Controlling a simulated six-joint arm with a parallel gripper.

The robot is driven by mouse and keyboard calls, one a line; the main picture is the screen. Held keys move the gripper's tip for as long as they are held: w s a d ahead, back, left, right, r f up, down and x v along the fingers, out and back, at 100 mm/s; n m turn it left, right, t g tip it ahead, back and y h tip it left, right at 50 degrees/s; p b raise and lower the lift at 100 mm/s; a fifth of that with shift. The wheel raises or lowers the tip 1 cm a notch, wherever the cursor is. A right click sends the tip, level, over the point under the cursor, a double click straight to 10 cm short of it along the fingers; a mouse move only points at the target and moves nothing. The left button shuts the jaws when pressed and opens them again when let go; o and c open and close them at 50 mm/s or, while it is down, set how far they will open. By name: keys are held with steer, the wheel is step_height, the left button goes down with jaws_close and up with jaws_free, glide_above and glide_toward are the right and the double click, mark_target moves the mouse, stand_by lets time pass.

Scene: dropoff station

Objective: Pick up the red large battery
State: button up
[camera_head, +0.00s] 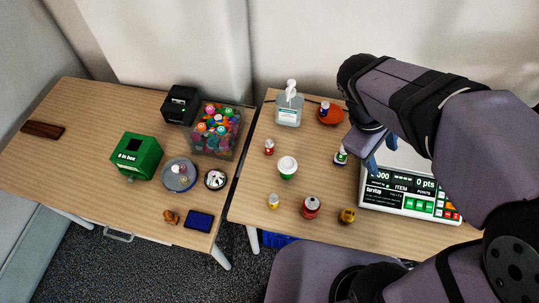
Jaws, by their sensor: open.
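The larger red item with a pale top, which looks like the red large battery (311,208), stands upright near the front edge of the right table. A smaller red and white item (269,147) stands further back and to the left. My gripper (372,158) is above the table, to the right of and behind the larger red item and clear of it. It is open, and I see nothing in it. Its fingertips are partly hidden by the arm and are hard to make out against the scale.
A yellow and black item (347,216), a small yellow one (273,201), a green-banded white cup (287,167) and a green and white item (341,156) stand nearby. The scale (405,205) is at right, a pump bottle (289,108) behind. Bare table surrounds the larger red item.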

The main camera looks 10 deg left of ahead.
steer(key=w+a+f+n+t+h+b, duration=0.2)
steer(key=w+a+n+t+b, duration=0.5)
steer(key=w+a+n+b, duration=0.35)
steer(key=a+r+n+t+y+b, duration=0.1)
steer(key=a+r+n+t+b, duration=0.2)
steer(key=a, duration=0.4)
steer(key=a+r+n+t+y+b, duration=0.1)
steer(key=a+n+t+b, duration=0.15)
steer(key=a+n, duration=0.35)
steer(key=a+r+n+t+y+b, duration=0.1)
steer(key=a+r+n+t+b, duration=0.2)
steer(key=a, duration=0.5)
glide_toward(267, 147)
steer(key=shift+m, duration=0.35)
steer(key=p+x, duration=0.1)
steer(key=x, duration=0.3)
steer(key=shift+w+r, duration=0.1)
steer(key=shift+p+x, duration=0.85)
steer(key=shift+x, duration=2.85)
steer(key=shift+d, duration=0.1)
steer(key=shift+c, duration=0.6)
